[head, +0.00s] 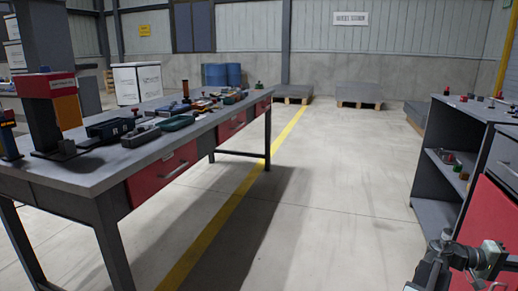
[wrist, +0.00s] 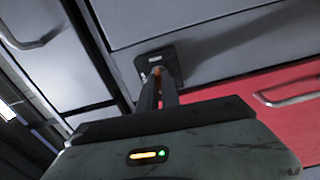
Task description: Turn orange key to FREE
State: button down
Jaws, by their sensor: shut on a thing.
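In the wrist view, a small black lock plate (wrist: 174,62) sits on the grey front of a cabinet. A thin bit of the orange key (wrist: 157,71) shows between my fingers at the plate. My gripper (wrist: 158,77) is shut on the key, its fingertips right at the lock plate. The fingers hide most of the key, and its angle and any FREE marking cannot be read. In the head view, part of my arm shows at the lower right, and the lock and key cannot be made out.
A red drawer front (wrist: 280,100) with a metal handle is beside the lock in the wrist view. In the head view, a long workbench (head: 100,180) with parts stands at left. A grey shelf unit (head: 440,165) stands at right. The floor between is clear.

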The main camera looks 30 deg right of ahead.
jog(key=c, duration=1.5)
grip_release()
jog(key=v, duration=0.7)
